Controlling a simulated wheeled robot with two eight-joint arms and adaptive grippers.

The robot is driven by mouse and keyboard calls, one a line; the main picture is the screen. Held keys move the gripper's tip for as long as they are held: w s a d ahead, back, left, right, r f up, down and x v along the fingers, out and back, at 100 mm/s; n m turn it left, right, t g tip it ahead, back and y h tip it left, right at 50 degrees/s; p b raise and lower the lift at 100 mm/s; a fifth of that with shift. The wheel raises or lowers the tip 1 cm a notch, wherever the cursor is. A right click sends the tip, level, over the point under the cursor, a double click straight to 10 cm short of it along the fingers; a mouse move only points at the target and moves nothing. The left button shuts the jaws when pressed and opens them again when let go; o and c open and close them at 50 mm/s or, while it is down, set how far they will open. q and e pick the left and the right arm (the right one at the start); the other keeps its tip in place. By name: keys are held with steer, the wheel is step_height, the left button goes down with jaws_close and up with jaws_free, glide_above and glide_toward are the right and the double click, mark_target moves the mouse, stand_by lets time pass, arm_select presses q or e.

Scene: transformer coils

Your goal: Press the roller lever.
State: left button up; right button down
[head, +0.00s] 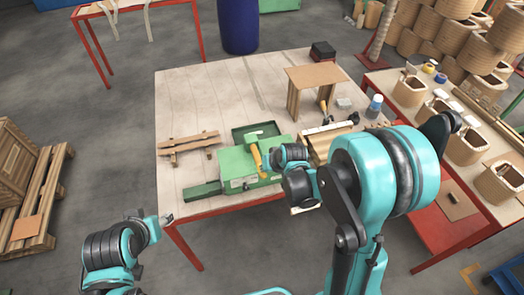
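A green machine (240,182) stands near the front edge of the pale table. A yellow-orange lever (256,157), which looks like the roller lever, stands up from its top beside a green block. My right arm reaches in from the right, and its dark wrist is just right of the lever. My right gripper is too small and covered to make out, so I cannot tell whether it touches the lever. My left gripper (164,220) is off the table's front-left corner, low and apart from the machine. Its fingers are too small to read.
Brown wooden strips (189,142) lie left of the machine. A small wooden stand (314,76) and a black box (322,51) are farther back. My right arm covers the table's right front. The table's back left is clear.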

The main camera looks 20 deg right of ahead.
steer(key=shift+f, duration=0.4)
steer(key=shift+s+f+b, duration=0.15)
steer(key=shift+s+b, duration=0.1)
steer(key=shift+b, duration=0.1)
steer(key=shift+f, duration=0.1)
steer(key=r+p, duration=0.2)
steer(key=r, duration=0.1)
steer(key=r+p, duration=0.1)
steer(key=r, duration=0.1)
steer(key=shift+w+d+p, duration=0.15)
steer(key=shift+d+p, duration=0.15)
steer(key=shift+p, duration=0.1)
steer(key=s+d+r+p, duration=0.1)
steer(key=s+r, duration=0.5)
steer(key=s, duration=0.1)
steer(key=shift+s+d+p, duration=0.35)
steer(key=shift+d, duration=0.05)
steer(key=shift+f, duration=0.1)
